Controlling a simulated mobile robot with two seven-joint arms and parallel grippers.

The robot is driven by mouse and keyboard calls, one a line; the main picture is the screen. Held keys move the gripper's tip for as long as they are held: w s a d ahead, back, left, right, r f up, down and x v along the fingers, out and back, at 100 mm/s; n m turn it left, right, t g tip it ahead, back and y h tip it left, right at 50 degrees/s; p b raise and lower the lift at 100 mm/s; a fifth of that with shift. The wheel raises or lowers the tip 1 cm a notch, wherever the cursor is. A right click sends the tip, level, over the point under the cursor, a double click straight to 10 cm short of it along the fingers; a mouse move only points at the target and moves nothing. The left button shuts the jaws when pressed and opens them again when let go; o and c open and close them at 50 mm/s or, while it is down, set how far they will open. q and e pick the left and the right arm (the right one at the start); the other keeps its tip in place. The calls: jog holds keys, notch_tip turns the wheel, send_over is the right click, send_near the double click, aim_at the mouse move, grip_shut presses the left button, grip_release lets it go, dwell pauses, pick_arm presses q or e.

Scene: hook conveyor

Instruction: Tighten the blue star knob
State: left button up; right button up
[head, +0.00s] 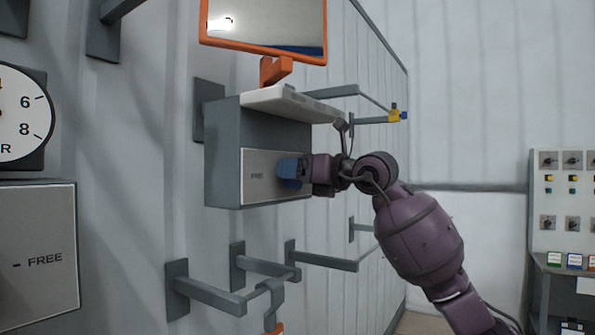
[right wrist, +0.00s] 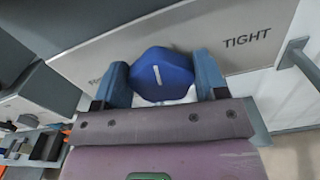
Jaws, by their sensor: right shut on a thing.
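The blue star knob (right wrist: 163,73) sits on a light plate (right wrist: 120,42) and has a short white mark on its face. The word TIGHT shows on the plate to the right of the knob in the right wrist view. My right gripper (right wrist: 164,82) is shut on the knob, one finger on each side. In the head view the right gripper (head: 299,171) is at the plate marked FREE (head: 258,190) on a grey box (head: 224,150); the knob is mostly hidden there by the gripper. My left gripper is not in view.
A dial (head: 18,118) and another FREE plate (head: 35,285) are at the left. A control panel (head: 562,200) stands at the far right.

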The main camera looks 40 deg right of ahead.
jog(key=m+p, duration=0.1)
jog(key=m, duration=0.2)
jog(key=shift+r, duration=0.15)
jog(key=m+p, duration=0.2)
jog(key=m, duration=0.1)
jog(key=shift+d+m, duration=0.15)
jog(key=shift+m, duration=0.25)
jog(key=m+p, duration=0.1)
jog(key=m, duration=0.1)
jog(key=m+p, duration=0.3)
jog(key=m, duration=0.1)
jog(key=shift+w+d+f, duration=0.1)
jog(key=shift+f, duration=0.15)
jog(key=m+p, duration=0.2)
jog(key=m, duration=0.1)
jog(key=shift+f, duration=0.15)
jog(key=shift+f+m+p, duration=0.1)
jog(key=shift+m+p, duration=0.35)
jog(key=shift+m, duration=1.15)
jog(key=shift+f+m+p, duration=0.15)
jog(key=shift+m+p, duration=0.15)
jog(key=shift+m, duration=0.4)
jog(key=o, duration=0.9)
